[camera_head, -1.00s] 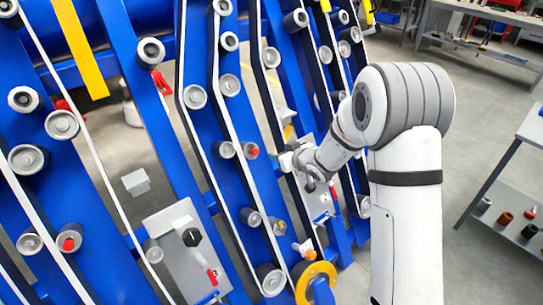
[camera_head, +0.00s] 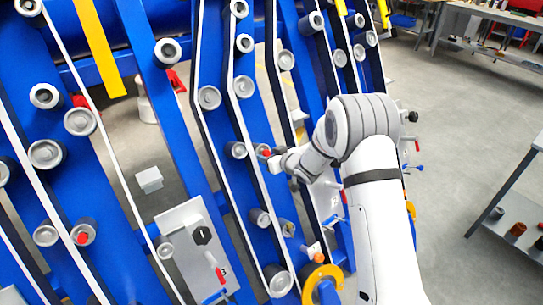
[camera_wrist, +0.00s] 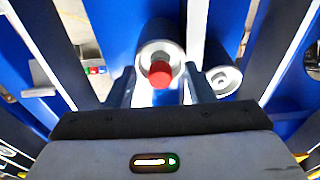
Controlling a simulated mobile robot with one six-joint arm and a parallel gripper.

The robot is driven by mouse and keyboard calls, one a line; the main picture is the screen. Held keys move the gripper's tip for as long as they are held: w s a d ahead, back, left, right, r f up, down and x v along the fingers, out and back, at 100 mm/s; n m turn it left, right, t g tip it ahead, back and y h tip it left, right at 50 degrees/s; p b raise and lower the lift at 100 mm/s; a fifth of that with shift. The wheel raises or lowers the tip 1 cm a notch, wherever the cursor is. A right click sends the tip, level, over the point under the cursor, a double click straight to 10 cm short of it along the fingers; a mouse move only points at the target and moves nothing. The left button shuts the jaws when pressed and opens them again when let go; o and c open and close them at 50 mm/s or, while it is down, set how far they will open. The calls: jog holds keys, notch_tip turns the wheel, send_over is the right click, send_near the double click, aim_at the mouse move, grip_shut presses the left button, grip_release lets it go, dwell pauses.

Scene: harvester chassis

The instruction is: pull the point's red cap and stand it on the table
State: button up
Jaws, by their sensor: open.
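A red cap (camera_head: 266,153) sits on the end of a grey roller (camera_head: 236,150) on a blue chassis plate. In the wrist view the same red cap (camera_wrist: 160,74) is straight ahead, on the light end of its roller (camera_wrist: 160,45). My gripper (camera_wrist: 162,84) is open, with one finger on each side of the cap and roller end. Whether the fingers touch it cannot be told. In the head view my gripper (camera_head: 280,163) is small and partly hidden by my arm. A grey table (camera_head: 538,140) stands at the right edge, its top mostly out of view.
Another red cap (camera_head: 83,238) sits on a roller at lower left. A second roller (camera_wrist: 222,78) is close to the right finger in the wrist view. White belts and blue plates surround my gripper. Open floor (camera_head: 450,150) lies between chassis and table.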

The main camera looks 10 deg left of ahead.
aim_at(268, 154)
jog(key=c, duration=1)
jog(key=shift+r+v, duration=0.25)
jog(key=shift+v, duration=1.6)
jog(key=shift+c, duration=0.2)
